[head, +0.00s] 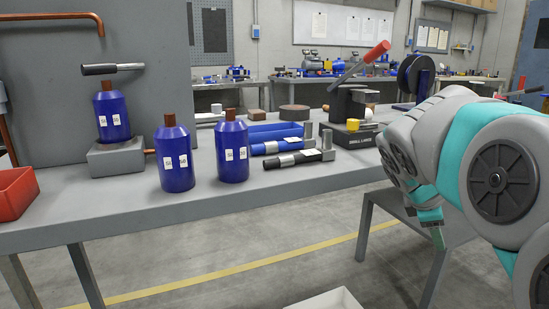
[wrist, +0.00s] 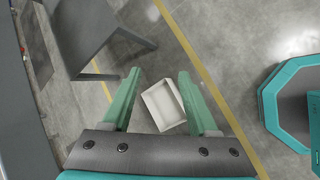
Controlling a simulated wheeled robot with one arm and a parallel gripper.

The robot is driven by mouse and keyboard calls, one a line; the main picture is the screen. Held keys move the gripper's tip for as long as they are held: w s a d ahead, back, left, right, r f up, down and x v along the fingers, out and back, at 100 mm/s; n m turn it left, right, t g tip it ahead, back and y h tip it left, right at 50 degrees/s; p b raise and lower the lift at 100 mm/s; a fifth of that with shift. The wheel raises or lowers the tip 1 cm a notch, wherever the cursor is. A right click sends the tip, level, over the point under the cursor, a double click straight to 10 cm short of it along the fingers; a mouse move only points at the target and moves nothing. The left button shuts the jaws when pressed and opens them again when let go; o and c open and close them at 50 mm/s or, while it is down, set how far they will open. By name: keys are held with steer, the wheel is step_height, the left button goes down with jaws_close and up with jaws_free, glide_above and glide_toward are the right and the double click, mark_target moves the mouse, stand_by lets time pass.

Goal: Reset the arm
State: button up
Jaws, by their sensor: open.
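My gripper (wrist: 158,102) shows in the wrist view as two green fingers set wide apart, with nothing held between them. It points down toward the concrete floor. In the head view my gripper (head: 438,238) hangs at the right, in front of the grey workbench (head: 300,190), with its fingertips below the bench top. The arm is folded at the right of the picture, and part of the gripper is small and hard to make out there.
Blue bottles (head: 175,158) stand at the bench's left near a red bin (head: 17,193). A white open box (wrist: 164,105) sits on the floor.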

steer(key=s+a+f+m+g+y, duration=0.1)
steer(key=s+a+f+m, duration=0.3)
steer(key=s, duration=0.5)
steer(key=s+a+f+m+g+y+p, duration=0.1)
steer(key=s+a+f+m+g+y, duration=0.1)
steer(key=s+a+f, duration=0.4)
steer(key=s+a+f+m+g+y+p, duration=0.1)
steer(key=s+a+f+m, duration=0.4)
steer(key=s, duration=0.7)
steer(key=shift+s+a+m+g+y, duration=0.35)
steer(key=shift+a+m+g+y, duration=0.25)
steer(key=shift+a+m+y, duration=0.55)
